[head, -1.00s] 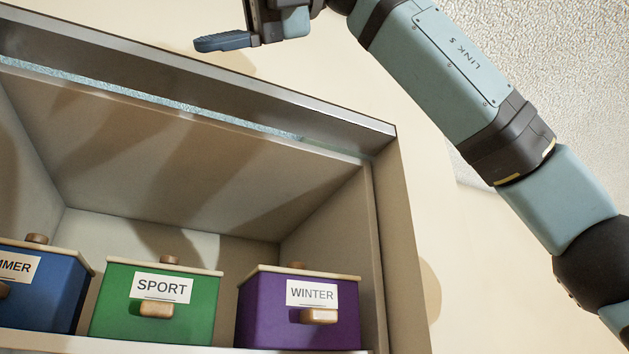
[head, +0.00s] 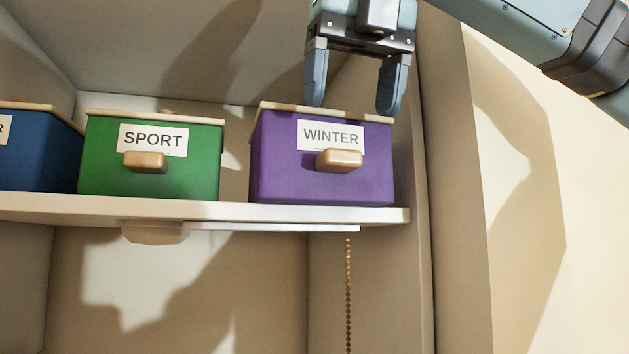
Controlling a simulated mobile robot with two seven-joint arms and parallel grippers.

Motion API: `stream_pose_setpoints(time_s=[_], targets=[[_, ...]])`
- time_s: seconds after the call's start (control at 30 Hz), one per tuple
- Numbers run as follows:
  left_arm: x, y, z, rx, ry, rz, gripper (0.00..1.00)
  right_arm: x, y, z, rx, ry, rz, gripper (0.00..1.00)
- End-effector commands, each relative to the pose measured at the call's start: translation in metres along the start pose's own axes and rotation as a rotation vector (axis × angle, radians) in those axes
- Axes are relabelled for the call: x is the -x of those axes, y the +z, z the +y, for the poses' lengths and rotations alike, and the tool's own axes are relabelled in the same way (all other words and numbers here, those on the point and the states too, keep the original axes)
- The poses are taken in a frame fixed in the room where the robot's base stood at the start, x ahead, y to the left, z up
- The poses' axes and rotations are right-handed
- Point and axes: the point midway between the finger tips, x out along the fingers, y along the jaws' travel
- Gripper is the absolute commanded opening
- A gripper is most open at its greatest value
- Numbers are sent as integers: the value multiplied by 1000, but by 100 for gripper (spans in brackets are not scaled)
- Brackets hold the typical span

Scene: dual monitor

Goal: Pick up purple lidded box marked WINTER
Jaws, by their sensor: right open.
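The purple lidded box marked WINTER (head: 280,165) stands upright on the shelf at its right end. It has a pale lid, a white label and a wooden handle (head: 339,160) on its front. My right gripper (head: 352,106) is open and points down at the front of the lid's right half. Its two fingers are spread and empty, and their tips overlap the lid's edge in the picture. I cannot tell whether they touch it. My left gripper is not in view.
A green box marked SPORT (head: 100,160) stands to the left, with a gap between. A blue box (head: 40,160) is cut off at the left edge. The shelf board (head: 60,208) has a beaded chain (head: 348,290) hanging below. The cabinet's side wall is close on the right.

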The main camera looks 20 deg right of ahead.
Motion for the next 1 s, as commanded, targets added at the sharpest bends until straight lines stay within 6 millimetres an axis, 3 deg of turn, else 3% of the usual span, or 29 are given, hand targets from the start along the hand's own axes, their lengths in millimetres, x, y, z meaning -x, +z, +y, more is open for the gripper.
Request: stream_pose_setpoints(time_s=[0.27, 0.6, 0.83, 0.87, 1.0], targets=[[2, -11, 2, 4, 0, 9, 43, -20, -1, 2, 1, 1, -1, 72], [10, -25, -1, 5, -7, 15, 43, -63, -4, 7, 0, 3, -1, 72], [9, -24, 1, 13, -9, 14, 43, -66, -4, 7, -1, 3, -2, 72], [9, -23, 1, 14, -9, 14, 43, -66, -4, 7, -1, 3, -2, 70], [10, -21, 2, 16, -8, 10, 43, -66, -4, 7, -1, 3, -2, 38]])
